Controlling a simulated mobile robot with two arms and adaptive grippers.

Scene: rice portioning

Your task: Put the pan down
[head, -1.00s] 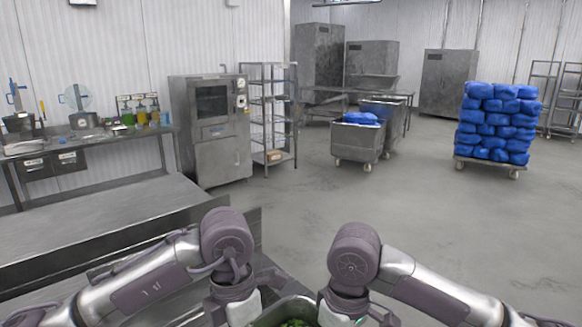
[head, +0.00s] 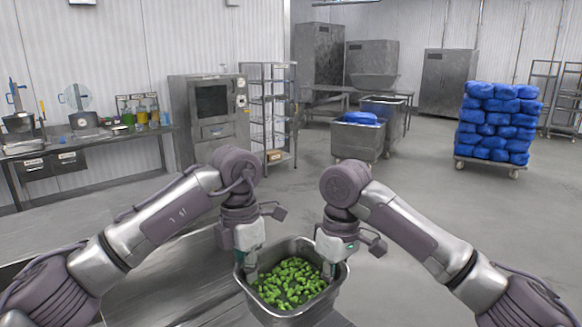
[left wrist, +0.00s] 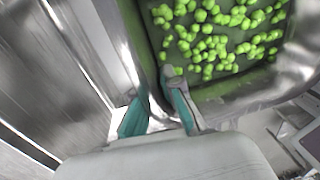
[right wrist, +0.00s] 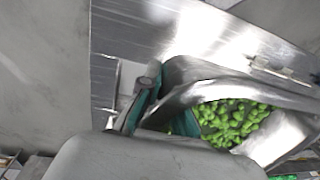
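The pan (head: 298,314) is a deep steel tray holding many green vegetable pieces (head: 290,282). It is at the bottom centre of the head view, roughly level. My left gripper (head: 248,264) is shut on its left side wall, and my right gripper (head: 329,262) is shut on its right side wall. In the left wrist view the teal fingers (left wrist: 157,108) straddle the pan's wall (left wrist: 145,55). In the right wrist view the fingers (right wrist: 160,112) also straddle the wall (right wrist: 180,75). The pan's underside is hidden, so I cannot tell whether it touches anything.
A steel table (head: 160,285) lies left of and beside the pan. Open grey floor (head: 450,220) is to the right. Steel carts (head: 357,143), a rack (head: 268,120), an oven cabinet (head: 212,120) and a stack of blue bags (head: 495,122) stand farther back.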

